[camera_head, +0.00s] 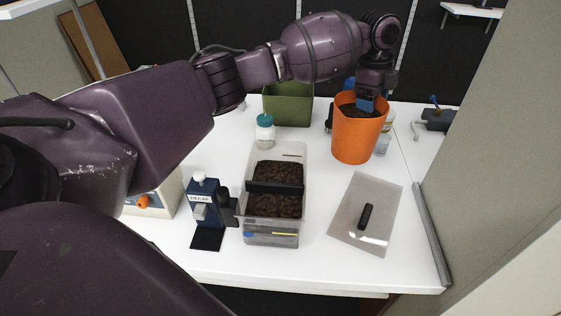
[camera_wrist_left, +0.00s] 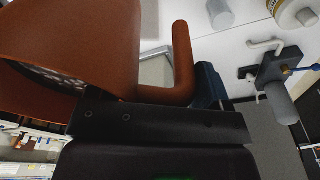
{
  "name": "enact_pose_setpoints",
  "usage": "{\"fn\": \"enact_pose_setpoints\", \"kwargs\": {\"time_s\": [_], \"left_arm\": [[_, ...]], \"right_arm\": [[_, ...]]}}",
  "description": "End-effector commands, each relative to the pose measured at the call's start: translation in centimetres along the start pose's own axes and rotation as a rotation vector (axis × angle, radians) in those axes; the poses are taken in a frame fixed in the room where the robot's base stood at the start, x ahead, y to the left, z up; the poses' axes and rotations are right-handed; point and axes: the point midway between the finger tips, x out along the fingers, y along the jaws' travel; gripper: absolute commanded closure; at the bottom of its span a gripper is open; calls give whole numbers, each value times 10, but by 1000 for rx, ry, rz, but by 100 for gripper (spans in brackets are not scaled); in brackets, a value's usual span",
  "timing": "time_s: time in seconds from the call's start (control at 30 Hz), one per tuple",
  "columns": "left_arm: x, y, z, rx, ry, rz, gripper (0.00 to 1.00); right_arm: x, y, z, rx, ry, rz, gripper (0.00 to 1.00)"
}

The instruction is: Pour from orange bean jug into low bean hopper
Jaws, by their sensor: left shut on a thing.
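The orange bean jug (camera_head: 357,140) stands nearly upright at the back right in the head view, with dark beans inside. Its orange wall (camera_wrist_left: 75,35) and handle (camera_wrist_left: 182,65) fill much of the left wrist view. My left gripper (camera_head: 367,104) is shut on the jug at its handle side. I cannot tell whether the jug touches the table. The low bean hopper, a clear bin (camera_head: 270,239) with dark beans and a black divider, stands in the middle of the table, left of and nearer than the jug. My right gripper is not in view.
A flat lid (camera_head: 345,225) with a black handle lies right of the hopper. A blue DECAF device (camera_head: 204,213) stands left of it. A white bottle (camera_head: 265,133) with a green cap and a green bin (camera_head: 288,108) stand behind. A wall panel (camera_head: 490,130) bounds the right.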

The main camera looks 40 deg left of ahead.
Motion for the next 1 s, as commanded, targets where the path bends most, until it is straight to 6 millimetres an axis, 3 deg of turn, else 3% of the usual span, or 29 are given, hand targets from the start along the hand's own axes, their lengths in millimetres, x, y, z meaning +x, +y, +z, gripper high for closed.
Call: {"fn": "enact_pose_setpoints", "kwargs": {"time_s": [0.03,0.2,0.43,0.63,1.0], "left_arm": [[16,-3,4,53,2,13,76],[55,-8,14,243,3,38,76],[94,-8,22,407,4,54,76],[96,-7,24,448,5,40,76],[69,4,26,465,29,-103,76]], "right_arm": [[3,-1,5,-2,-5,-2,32],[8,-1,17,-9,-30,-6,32],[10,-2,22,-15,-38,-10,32],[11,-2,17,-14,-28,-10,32],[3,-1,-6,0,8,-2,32]]}}
